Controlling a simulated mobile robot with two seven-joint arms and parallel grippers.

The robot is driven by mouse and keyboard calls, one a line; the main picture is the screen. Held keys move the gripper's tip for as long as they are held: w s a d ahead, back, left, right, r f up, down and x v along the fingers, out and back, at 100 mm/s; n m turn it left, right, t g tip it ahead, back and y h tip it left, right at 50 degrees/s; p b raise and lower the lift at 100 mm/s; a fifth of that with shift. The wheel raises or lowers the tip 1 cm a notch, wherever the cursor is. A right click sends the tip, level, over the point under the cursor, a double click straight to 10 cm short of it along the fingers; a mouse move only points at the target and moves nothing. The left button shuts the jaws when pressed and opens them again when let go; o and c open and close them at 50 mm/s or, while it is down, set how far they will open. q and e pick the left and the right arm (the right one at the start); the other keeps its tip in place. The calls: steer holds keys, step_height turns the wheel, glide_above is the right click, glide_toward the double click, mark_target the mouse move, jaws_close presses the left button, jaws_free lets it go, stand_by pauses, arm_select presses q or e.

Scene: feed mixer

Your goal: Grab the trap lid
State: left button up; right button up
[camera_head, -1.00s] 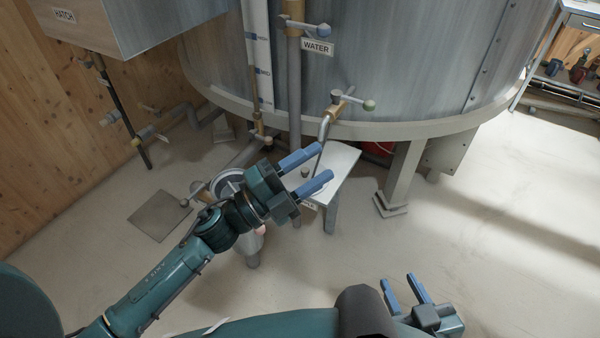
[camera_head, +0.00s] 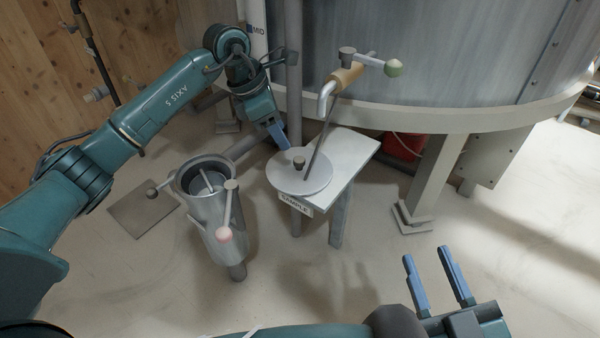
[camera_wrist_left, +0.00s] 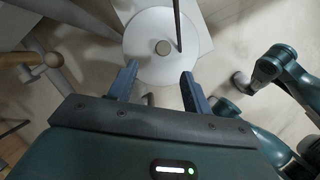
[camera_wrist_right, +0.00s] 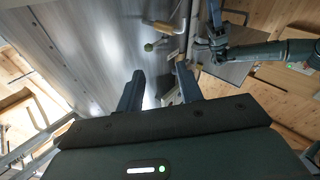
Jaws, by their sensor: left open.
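The trap lid (camera_head: 313,181) is a pale round disc with a small dark knob (camera_head: 299,161) at its middle. It lies on a small white table marked SAMPLE, partly over its left edge. My left gripper (camera_head: 283,143) is just behind the lid, pointing down toward it. In the left wrist view the lid (camera_wrist_left: 150,66) lies ahead of my left gripper (camera_wrist_left: 158,84), whose fingers are apart with nothing between them. The grey metal trap cylinder (camera_head: 213,217) stands open to the left of the table. My right gripper (camera_head: 440,285) is open and empty at the lower right.
A bent pipe with a tap (camera_head: 345,75) and a thin rod come down over the white table (camera_head: 352,152). The large tank (camera_head: 440,60) stands behind on metal legs. A red object (camera_head: 402,146) lies beneath. Floor to the right is clear.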

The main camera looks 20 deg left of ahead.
mark_target(300, 159)
arm_select(q)
steer(key=x, duration=0.3)
steer(key=shift+b, duration=0.3)
steer(key=b+x, duration=0.1)
steer(key=x, duration=0.1)
steer(key=d+b+x, duration=0.1)
steer(key=x, duration=0.2)
jaws_close()
